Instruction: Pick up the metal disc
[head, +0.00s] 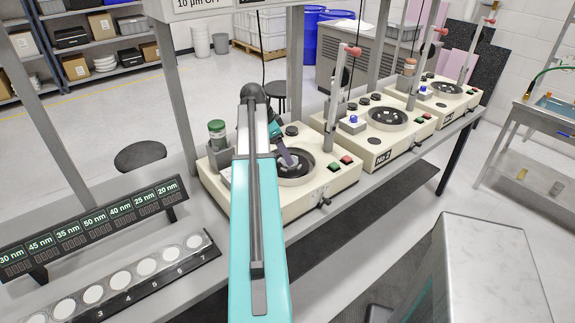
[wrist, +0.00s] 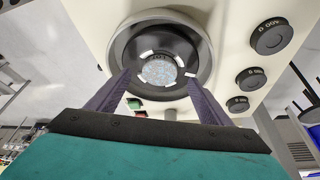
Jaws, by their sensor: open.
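The metal disc (wrist: 159,72) lies in the middle of the dark round bowl of the nearest polishing machine (head: 318,198). It looks round and speckled grey-blue in the wrist view, with several white pads around it. In the head view my gripper (head: 290,163) reaches down over that bowl and partly hides it, so the disc is hard to make out there. In the wrist view my gripper (wrist: 160,80) is open, with one dark finger on each side of the bowl's near part. Nothing is between the fingers, and I cannot tell how far the tips are above the disc.
More machines (head: 388,122) stand to the right. A numbered tray of white discs (head: 120,279) and a nanometre sign (head: 95,222) are at lower left.

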